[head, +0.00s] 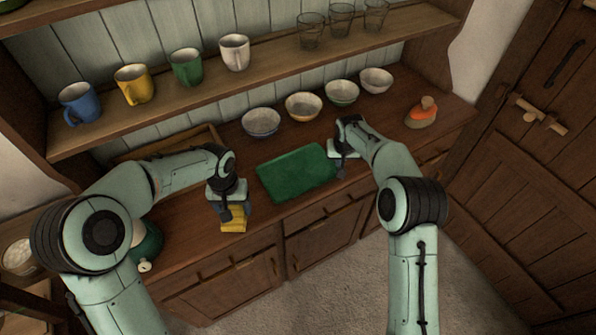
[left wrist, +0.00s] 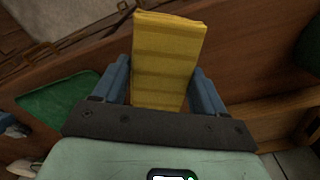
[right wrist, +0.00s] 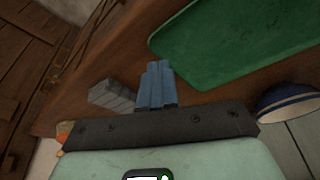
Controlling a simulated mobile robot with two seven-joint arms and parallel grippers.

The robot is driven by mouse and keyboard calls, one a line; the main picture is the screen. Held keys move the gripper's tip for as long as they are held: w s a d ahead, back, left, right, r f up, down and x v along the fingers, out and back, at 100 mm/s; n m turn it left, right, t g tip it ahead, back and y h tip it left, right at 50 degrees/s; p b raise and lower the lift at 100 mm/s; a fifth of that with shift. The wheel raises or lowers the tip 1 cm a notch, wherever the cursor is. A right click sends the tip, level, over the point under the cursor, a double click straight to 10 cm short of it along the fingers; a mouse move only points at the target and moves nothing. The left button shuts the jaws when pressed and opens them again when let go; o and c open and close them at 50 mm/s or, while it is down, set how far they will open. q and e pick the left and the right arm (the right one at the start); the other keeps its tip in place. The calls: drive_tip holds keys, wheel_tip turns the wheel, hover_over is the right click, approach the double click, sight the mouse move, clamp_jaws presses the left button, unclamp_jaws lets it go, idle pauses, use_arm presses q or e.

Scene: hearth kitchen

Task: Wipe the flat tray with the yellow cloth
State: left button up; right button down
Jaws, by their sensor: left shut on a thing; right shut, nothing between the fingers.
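The flat tray (head: 297,173) is green and lies on the wooden counter between my two grippers. It also shows in the left wrist view (left wrist: 62,98) and in the right wrist view (right wrist: 235,40). The yellow cloth (head: 233,219), folded into a striped block, is in my left gripper (head: 231,209), left of the tray near the counter's front edge. In the left wrist view the cloth (left wrist: 165,60) sits between the blue fingers. My right gripper (head: 342,169) is at the tray's right side, its blue fingers (right wrist: 157,85) together and empty.
Several bowls (head: 303,106) stand in a row behind the tray. An orange-topped brush (head: 422,113) lies at the right of the counter. A grey block (right wrist: 112,97) is beside my right fingers. Mugs (head: 187,67) and glasses (head: 340,20) stand on the shelf above.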

use_arm(q)
drive_tip(key=shift+w, duration=0.1)
use_arm(e)
drive_tip(key=shift+x, duration=0.8)
drive_tip(key=shift+s+f, duration=0.2)
drive_tip(key=shift+f, duration=0.05)
drive_tip(key=shift+f, duration=0.5)
idle(1.2)
drive_tip(key=shift+r, duration=3)
